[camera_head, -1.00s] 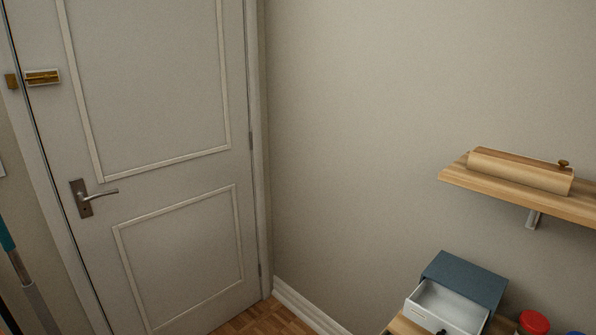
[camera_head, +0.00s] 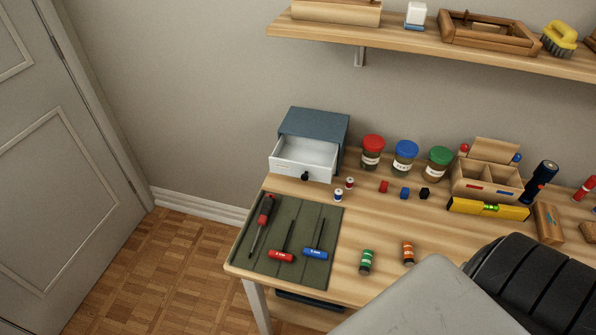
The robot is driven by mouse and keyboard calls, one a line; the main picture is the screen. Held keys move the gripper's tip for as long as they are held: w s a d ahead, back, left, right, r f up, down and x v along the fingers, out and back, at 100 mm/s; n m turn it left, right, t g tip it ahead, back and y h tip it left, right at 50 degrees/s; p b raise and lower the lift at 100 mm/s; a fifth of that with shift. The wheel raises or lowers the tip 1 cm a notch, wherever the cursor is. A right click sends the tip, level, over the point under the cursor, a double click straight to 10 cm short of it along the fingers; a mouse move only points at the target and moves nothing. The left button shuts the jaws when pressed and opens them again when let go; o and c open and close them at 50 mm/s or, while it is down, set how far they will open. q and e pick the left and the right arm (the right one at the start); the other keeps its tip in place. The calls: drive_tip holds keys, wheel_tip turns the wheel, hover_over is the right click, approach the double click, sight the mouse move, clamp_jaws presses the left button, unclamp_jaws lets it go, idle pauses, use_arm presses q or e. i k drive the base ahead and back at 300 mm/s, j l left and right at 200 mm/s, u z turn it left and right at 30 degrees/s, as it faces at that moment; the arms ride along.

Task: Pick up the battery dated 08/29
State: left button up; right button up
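A green-and-white battery-like cylinder (camera_head: 366,261) stands on the desk (camera_head: 320,282) near its front edge. An orange-and-dark cylinder (camera_head: 408,252) stands to its right. Two smaller pale cylinders stand farther back, one with a blue mark (camera_head: 338,195) and one with a red mark (camera_head: 350,183). All dates are too small to read, so I cannot tell which one says 08/29. Neither of my grippers is in view.
A blue-grey box (camera_head: 315,124) with an open white drawer (camera_head: 302,158) stands at the back left. A green mat (camera_head: 276,228) holds tools. Jars, small cubes, a wooden organizer (camera_head: 472,182) and a yellow level (camera_head: 488,208) line the back and right. A shelf (camera_head: 400,40) hangs above.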

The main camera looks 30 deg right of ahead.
sight(366, 260)
drive_tip(key=z, duration=1.65)
